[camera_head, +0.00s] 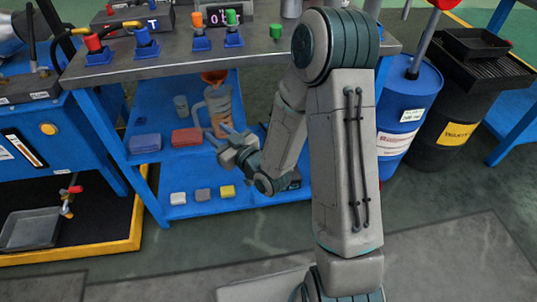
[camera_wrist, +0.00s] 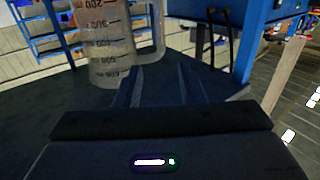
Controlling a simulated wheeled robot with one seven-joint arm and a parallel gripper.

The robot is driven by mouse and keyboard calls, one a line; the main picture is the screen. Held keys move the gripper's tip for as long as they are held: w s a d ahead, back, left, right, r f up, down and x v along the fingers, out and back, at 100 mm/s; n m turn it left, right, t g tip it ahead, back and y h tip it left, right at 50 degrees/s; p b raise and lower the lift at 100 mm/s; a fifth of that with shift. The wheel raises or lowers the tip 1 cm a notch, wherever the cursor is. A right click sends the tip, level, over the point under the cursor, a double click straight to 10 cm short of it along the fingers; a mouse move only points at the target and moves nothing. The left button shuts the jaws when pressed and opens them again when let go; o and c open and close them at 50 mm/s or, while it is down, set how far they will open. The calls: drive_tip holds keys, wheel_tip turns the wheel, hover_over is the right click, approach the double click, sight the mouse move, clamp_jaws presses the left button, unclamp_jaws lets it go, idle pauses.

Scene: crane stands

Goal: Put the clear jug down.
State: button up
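The clear jug (camera_head: 218,104) shows upright on the shelf level under the bench in the head view, with an orange piece at its top. In the wrist view the jug (camera_wrist: 105,42) shows its graduation marks, and its handle is on the right side. Its base appears to rest on a dark surface. My gripper (camera_head: 218,135) is in front of the jug's lower part. Its two fingers are apart, and in the wrist view the gripper (camera_wrist: 160,70) points toward the handle side. Nothing shows clamped between the fingers; exact contact with the handle cannot be told.
The bench top (camera_head: 170,66) is above. Blue and black drums (camera_head: 407,110) stand to the right.

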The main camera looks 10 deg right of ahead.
drive_tip(key=s+d+m+g+h, duration=0.1)
drive_tip(key=s+d+g+h, duration=0.25)
drive_tip(key=d, duration=0.25)
drive_tip(key=s+d+m+g+h, duration=0.2)
drive_tip(key=d+g+h, duration=0.2)
drive_tip(key=d+h, duration=0.15)
drive_tip(key=s+d+r+m+g, duration=0.1)
drive_tip(key=s+r+g, duration=0.2)
drive_tip(key=s, duration=0.6)
drive_tip(key=s+d+r+m+g, duration=0.2)
drive_tip(key=s+r+g, duration=0.1)
drive_tip(key=s, duration=0.5)
drive_tip(key=shift+s+d, duration=0.3)
drive_tip(key=shift+s, duration=0.1)
drive_tip(key=shift+r, duration=0.15)
drive_tip(key=w+a+r+t+p, duration=0.1)
drive_tip(key=w+a+r+p, duration=0.1)
drive_tip(key=r+p, duration=0.5)
drive_tip(key=w+a+r+t+p, duration=0.1)
drive_tip(key=r+p, duration=0.5)
drive_tip(key=r, duration=0.1)
drive_tip(key=w+d+p+v, duration=0.1)
drive_tip(key=p+v, duration=0.8)
drive_tip(key=v, duration=0.1)
drive_tip(key=w+d+r+p+v, duration=0.1)
drive_tip(key=w+p+v, duration=0.1)
drive_tip(key=p+v, duration=0.8)
drive_tip(key=shift+d+r+m+g, duration=0.3)
drive_tip(key=shift+r+m+g, duration=0.1)
drive_tip(key=shift+r, duration=0.25)
